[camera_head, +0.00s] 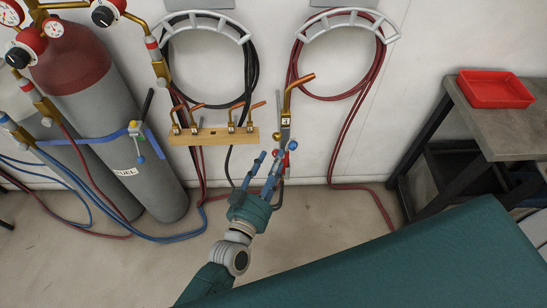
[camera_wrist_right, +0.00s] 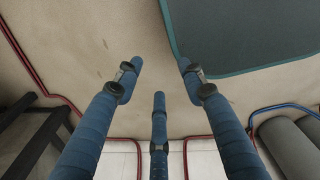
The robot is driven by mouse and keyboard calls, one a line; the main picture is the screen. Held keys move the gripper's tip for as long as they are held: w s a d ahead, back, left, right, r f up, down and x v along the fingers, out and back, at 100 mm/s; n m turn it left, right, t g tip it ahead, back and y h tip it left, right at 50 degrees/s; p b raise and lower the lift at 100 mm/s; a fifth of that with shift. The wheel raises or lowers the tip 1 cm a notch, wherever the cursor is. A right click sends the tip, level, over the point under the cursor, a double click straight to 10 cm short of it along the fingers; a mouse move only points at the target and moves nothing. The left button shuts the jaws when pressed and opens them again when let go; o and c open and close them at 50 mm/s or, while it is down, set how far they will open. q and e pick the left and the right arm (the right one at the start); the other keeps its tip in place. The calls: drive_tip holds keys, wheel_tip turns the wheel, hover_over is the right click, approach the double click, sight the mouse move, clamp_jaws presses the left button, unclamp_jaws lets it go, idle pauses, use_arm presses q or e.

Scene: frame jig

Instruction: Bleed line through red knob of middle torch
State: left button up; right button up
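The wooden rack (camera_head: 212,137) holds several other copper-tipped torches. Grey gas cylinders (camera_head: 100,105) stand at left with gauges and hoses. Hose coils (camera_head: 340,93) hang on the wall. A table (camera_head: 515,118) with a red tray (camera_head: 495,89) stands at right.

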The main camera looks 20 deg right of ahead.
use_arm(q)
drive_tip(key=shift+w+d, duration=0.45)
drive_tip(key=shift+w, duration=0.05)
clamp_jaws()
use_arm(e)
drive_tip(key=shift+w+a, duration=0.35)
drive_tip(key=shift+a, duration=0.35)
drive_tip(key=shift+r, duration=0.1)
